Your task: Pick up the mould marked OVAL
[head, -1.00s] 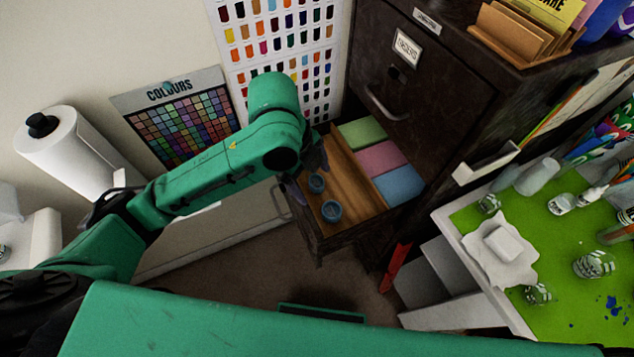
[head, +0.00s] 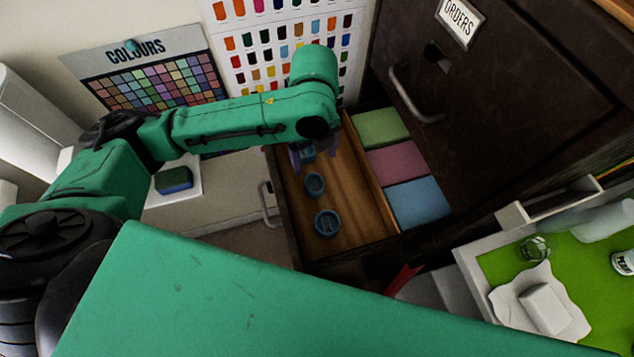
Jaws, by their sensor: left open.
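An open wooden drawer (head: 364,222) holds three small blue round moulds in its left part. The front mould (head: 327,223) and the middle mould (head: 315,185) show fully; the back mould (head: 308,154) is partly hidden by my gripper. I cannot read a mark on any of them, so I cannot tell which is OVAL. My left gripper (head: 303,161) points down into the drawer, open, at the back mould; I cannot tell if it touches it. My right gripper is not in view.
Green (head: 381,128), pink (head: 389,161) and blue (head: 417,203) blocks fill the drawer's right part, behind a wooden divider. The dark cabinet (head: 500,100) rises to the right. A green-topped table (head: 600,275) with a white block and glassware stands at the lower right.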

